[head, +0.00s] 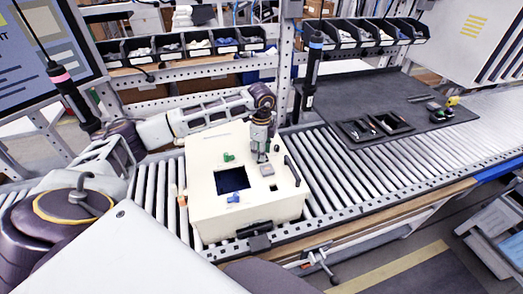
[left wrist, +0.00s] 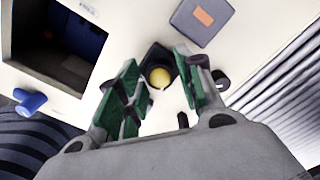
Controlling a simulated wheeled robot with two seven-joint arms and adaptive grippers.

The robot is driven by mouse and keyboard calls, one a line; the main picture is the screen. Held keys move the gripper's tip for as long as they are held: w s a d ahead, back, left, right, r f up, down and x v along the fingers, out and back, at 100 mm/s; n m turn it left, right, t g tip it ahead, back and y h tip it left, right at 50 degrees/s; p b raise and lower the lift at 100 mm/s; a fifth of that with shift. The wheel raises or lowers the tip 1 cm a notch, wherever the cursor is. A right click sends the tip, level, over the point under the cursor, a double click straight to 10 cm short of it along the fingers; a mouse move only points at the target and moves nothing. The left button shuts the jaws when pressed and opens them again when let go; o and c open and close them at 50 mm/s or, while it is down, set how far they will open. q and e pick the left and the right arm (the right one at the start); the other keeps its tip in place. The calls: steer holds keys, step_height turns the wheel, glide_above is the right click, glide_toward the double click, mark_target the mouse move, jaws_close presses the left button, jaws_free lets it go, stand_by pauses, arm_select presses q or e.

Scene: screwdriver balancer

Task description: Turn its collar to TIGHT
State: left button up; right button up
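Two dark screwdrivers hang on cords. One with a pink ring (head: 72,95) hangs at the left, and one with a blue ring (head: 313,65) hangs right of the middle, behind the cream box (head: 210,150). I cannot tell which one is meant, and no TIGHT marking is readable. My left gripper (head: 262,155) points down over the back right of the box's top, away from both screwdrivers. In the left wrist view its green-padded fingers (left wrist: 158,72) are apart, with a round yellow piece in a black seat (left wrist: 159,77) showing between them. My right gripper is not in view.
The box's top has a dark square opening (head: 233,180), a blue knob (head: 233,198), a green piece (head: 228,157) and a black handle (head: 292,170). A roller conveyor (head: 335,165) runs beneath. A black mat (head: 385,95) lies at the right, and bins (head: 190,45) line the back.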

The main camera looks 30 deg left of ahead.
arm_select(q)
steer(key=c, duration=0.8)
